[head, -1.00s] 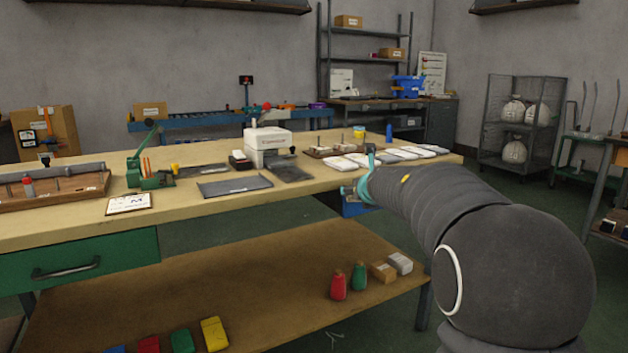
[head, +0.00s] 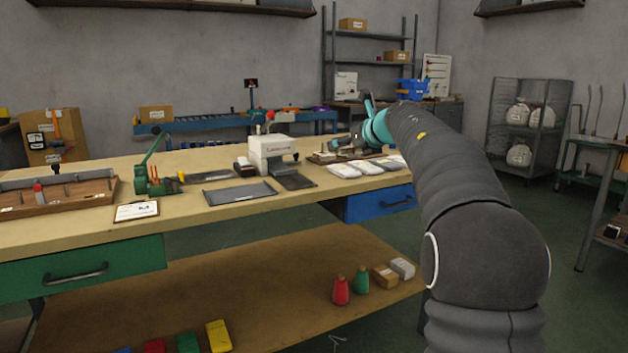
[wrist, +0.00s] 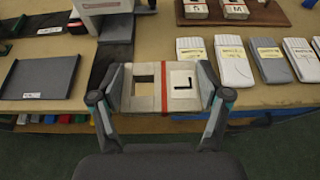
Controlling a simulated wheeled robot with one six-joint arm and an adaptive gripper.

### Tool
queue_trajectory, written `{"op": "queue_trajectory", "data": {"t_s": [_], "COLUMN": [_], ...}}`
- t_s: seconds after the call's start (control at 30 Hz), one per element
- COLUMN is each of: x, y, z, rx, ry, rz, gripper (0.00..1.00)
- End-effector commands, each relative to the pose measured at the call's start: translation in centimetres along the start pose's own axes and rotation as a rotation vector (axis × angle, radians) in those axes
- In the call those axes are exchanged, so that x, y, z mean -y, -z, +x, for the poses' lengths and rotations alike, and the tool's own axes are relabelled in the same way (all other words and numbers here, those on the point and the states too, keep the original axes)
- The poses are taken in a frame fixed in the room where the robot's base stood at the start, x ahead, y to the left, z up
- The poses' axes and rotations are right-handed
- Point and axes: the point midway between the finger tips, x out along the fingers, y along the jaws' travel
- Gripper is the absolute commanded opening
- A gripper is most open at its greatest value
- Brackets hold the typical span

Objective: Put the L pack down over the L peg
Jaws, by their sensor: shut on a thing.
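My gripper (wrist: 160,98) is shut on the L pack (wrist: 148,88), with one finger at each end. The pack is a pale flat block with a red band, a square opening on its left half and a white label marked L on its right. It is held above and in front of the workbench in the wrist view. The brown peg board (wrist: 270,14) is farther off at the top right; it also shows in the head view (head: 322,158). Blocks marked S (wrist: 195,10) and M (wrist: 234,10) sit on it. I cannot make out the L peg; the gripper partly hides the board in the head view.
A dark tray (wrist: 40,77) lies left. A white press (head: 271,152) stands beside the board.

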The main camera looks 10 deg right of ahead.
Motion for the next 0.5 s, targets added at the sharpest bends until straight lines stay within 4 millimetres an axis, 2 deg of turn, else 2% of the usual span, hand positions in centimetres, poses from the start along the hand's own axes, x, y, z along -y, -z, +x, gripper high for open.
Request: {"op": "queue_trajectory", "data": {"t_s": [0.03, 0.3, 0.5], "x": [-1.0, -4.8, -6.2], "y": [0.6, 2.0, 2.5], "z": [1.1, 5.3, 6.8], "rx": [-0.002, -0.001, 0.000], "ry": [-0.005, -0.002, 0.000], "rz": [-0.001, -0.001, -0.001], "gripper": [0.42, 0.42, 0.42]}}
